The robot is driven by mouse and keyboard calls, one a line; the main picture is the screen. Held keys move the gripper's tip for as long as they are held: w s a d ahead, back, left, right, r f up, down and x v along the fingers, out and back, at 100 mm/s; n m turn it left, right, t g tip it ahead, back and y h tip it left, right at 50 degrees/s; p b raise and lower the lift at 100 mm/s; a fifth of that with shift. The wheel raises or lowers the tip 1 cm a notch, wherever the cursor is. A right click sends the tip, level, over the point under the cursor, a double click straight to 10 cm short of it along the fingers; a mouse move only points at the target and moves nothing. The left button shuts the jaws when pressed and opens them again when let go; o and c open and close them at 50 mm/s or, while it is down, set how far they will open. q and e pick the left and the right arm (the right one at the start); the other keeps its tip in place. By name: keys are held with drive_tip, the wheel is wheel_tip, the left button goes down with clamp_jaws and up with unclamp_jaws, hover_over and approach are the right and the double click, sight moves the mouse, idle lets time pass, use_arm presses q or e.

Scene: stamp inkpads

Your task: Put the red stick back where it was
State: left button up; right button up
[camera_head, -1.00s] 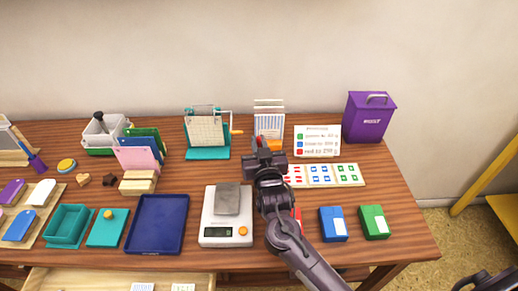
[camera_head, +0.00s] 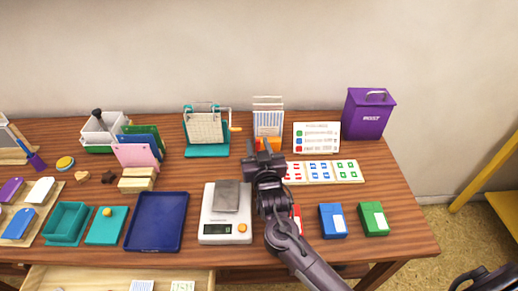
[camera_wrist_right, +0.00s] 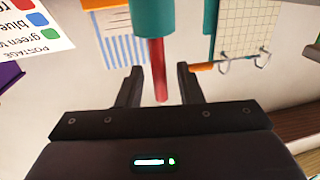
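The red stick (camera_wrist_right: 159,72) shows in the right wrist view, which looks upside down. One end meets a teal cylinder (camera_wrist_right: 157,18), and the other end lies between the fingers of my right gripper (camera_wrist_right: 160,84). The fingers are apart, with a gap on each side of the stick, so the gripper is open. In the head view my right gripper (camera_head: 262,152) is over the back middle of the table, in front of the striped card rack (camera_head: 268,121). It hides the stick and teal cylinder there.
A scale (camera_head: 216,232) with a grey block (camera_head: 226,196) stands in front. The postage sign (camera_head: 317,137) and purple bin (camera_head: 369,114) are at the right. A teal stand with a grid sheet (camera_head: 206,127) is left of the gripper. Red, blue and green boxes line the front right.

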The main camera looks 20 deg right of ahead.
drive_tip(key=s+a, duration=0.1)
drive_tip(key=s, duration=1.1)
drive_tip(key=shift+a+r, duration=0.15)
drive_tip(key=shift+a, duration=0.05)
